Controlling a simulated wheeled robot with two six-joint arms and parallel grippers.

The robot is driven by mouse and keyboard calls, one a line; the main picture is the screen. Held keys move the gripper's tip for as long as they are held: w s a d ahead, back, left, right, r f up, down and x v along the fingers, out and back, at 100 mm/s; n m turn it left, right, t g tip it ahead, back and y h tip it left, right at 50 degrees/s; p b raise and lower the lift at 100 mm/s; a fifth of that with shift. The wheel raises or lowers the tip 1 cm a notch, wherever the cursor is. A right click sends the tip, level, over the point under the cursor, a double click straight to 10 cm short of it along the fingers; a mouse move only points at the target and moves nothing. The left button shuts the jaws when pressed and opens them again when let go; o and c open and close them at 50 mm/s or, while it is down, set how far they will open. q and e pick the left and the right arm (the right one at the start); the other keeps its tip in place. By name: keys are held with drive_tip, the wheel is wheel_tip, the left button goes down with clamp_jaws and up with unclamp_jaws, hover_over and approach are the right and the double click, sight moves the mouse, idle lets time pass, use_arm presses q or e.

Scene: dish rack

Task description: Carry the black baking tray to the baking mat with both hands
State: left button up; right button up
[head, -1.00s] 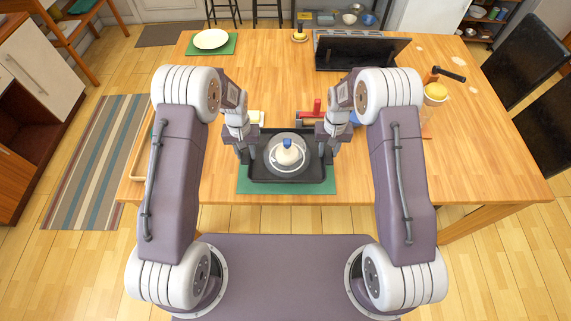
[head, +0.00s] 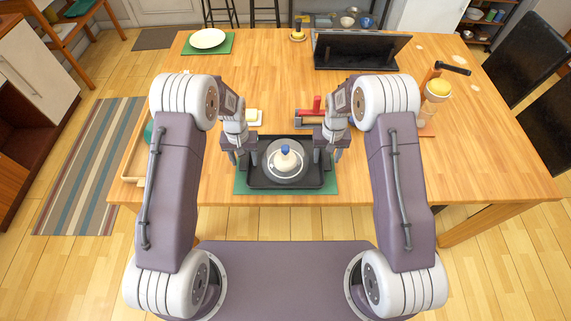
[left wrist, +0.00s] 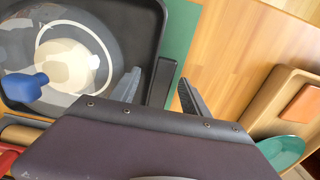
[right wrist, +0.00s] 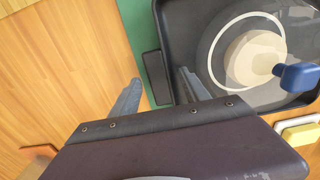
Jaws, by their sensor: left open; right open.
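The black baking tray (head: 287,184) is over the green mat (head: 330,187) at the table's front edge and appears to rest on it. A clear dome with a blue knob (head: 285,150) covers a pale round item in the tray. My left gripper (head: 242,157) is open at the tray's left end; in the left wrist view, a tray handle (left wrist: 163,85) shows between its fingers. My right gripper (head: 326,155) is open at the right end; in the right wrist view, the other handle (right wrist: 155,78) shows between its fingers. Contact with the handles cannot be told.
A wooden tray (head: 137,160) is at the left edge. A butter dish (head: 253,116) and a red-handled item (head: 312,110) are behind the baking tray. A black stand (head: 360,52) and a plate (head: 208,39) on another green mat are farther back. The table's right side has clear room.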

use_arm(q)
wheel_tip(320, 180, up, 12)
use_arm(e)
wheel_tip(320, 180, up, 12)
idle(0.6)
idle(0.3)
